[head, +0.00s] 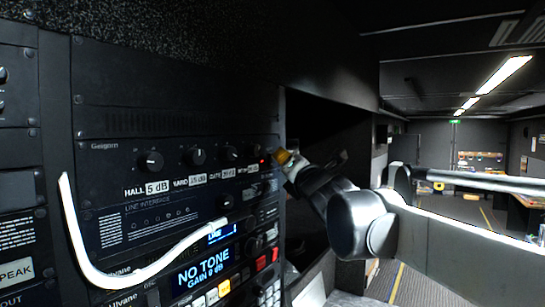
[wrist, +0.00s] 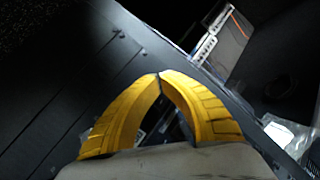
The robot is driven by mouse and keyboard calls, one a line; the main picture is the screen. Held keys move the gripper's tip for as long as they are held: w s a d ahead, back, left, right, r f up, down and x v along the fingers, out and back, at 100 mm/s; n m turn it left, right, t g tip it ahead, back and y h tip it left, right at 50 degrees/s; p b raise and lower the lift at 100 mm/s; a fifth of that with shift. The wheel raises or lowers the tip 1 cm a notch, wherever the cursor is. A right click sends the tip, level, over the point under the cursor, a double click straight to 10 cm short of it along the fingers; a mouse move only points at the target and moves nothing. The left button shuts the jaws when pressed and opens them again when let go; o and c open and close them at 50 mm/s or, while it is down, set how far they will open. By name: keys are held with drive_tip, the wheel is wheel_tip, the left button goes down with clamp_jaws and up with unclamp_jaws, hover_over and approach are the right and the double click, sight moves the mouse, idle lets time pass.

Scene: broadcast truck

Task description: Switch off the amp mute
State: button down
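The amp unit (head: 118,165) is a black rack panel with a row of knobs. White labels below them read HALL 5 dB, YARD 15 dB and a third, less clear one. At the row's right end are a small label (head: 248,169) too small to read surely and a small red light (head: 263,161). The mute switch itself I cannot make out; it may be behind my fingertips. My gripper (head: 281,157) is at the panel's right edge, beside the red light; contact cannot be told. In the wrist view its yellow fingers (wrist: 159,75) meet at the tips, with nothing between them.
A white cable (head: 100,277) loops across the left front of the rack. Below the amp are a NO TONE display (head: 204,267) and lit buttons (head: 218,294). A dark opening lies right of the rack. An aisle with ceiling lights (head: 505,75) runs back at right.

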drive_tip(key=shift+a, duration=0.1)
idle(0.6)
drive_tip(key=shift+s+d, duration=0.4)
drive_tip(key=shift+d, duration=0.2)
drive_tip(key=shift+f, duration=0.1)
drive_tip(key=s+d, duration=0.1)
drive_tip(key=d, duration=0.1)
drive_tip(key=s+d, duration=0.1)
drive_tip(key=d, duration=0.1)
drive_tip(key=shift+s+d+f, duration=0.1)
drive_tip(key=shift+s+f, duration=0.15)
drive_tip(key=shift+s, duration=0.1)
